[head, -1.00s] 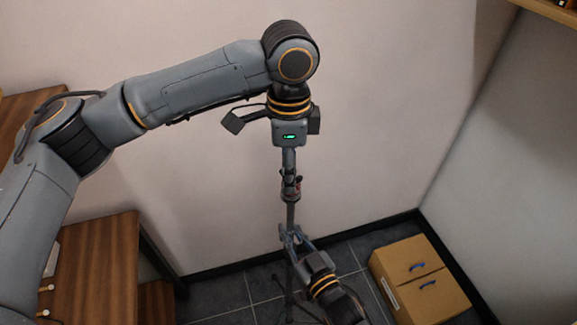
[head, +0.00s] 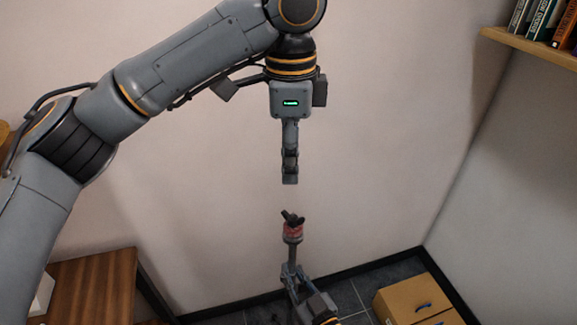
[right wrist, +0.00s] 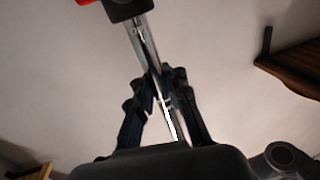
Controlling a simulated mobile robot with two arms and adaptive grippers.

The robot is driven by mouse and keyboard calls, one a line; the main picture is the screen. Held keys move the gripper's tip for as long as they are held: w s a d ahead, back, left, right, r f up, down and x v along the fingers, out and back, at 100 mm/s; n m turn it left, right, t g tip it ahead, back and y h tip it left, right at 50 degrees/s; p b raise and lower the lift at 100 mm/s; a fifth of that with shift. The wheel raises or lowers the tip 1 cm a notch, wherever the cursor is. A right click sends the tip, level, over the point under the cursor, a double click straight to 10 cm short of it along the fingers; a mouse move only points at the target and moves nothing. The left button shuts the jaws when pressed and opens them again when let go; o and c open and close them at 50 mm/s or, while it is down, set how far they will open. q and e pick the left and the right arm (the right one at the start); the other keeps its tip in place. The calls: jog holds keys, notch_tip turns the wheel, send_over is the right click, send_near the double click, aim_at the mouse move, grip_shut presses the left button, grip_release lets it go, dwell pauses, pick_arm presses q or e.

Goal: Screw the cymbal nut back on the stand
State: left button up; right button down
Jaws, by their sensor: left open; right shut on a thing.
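A dark wing-shaped cymbal nut (head: 292,217) sits on top of the stand, right above a red pad (head: 293,230). The upright stand tube (head: 292,255) runs down below the pad. My left gripper (head: 290,181) points straight down above the nut, open and apart from it, with a strip of wall showing between. It is seen edge-on, so its fingers overlap. My right gripper (head: 290,274) is shut on the stand tube below the pad. In the right wrist view the shiny tube (right wrist: 146,45) runs between its fingers. How far down the nut is threaded cannot be told.
A wooden table (head: 95,285) stands at the lower left. A cardboard box (head: 400,298) is on the dark tiled floor at the lower right. A shelf with books (head: 535,42) is at the upper right. The space around the stand's top is clear.

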jog(key=shift+s+f, duration=0.1)
jog(key=shift+f, duration=0.05)
jog(key=c, duration=1.7)
grip_release()
jog(key=o, duration=0.3)
jog(key=shift+s+d, duration=0.1)
jog(key=shift+d, duration=0.05)
jog(key=shift+o, duration=0.9)
jog(key=shift+s+d+r, duration=0.15)
jog(key=shift+r, duration=0.1)
jog(key=shift+f, duration=0.1)
pick_arm(q)
jog(key=shift+s+d+r, duration=0.1)
jog(key=shift+s+d, duration=0.05)
jog(key=shift+s, duration=0.15)
pick_arm(e)
jog(key=v, duration=1.2)
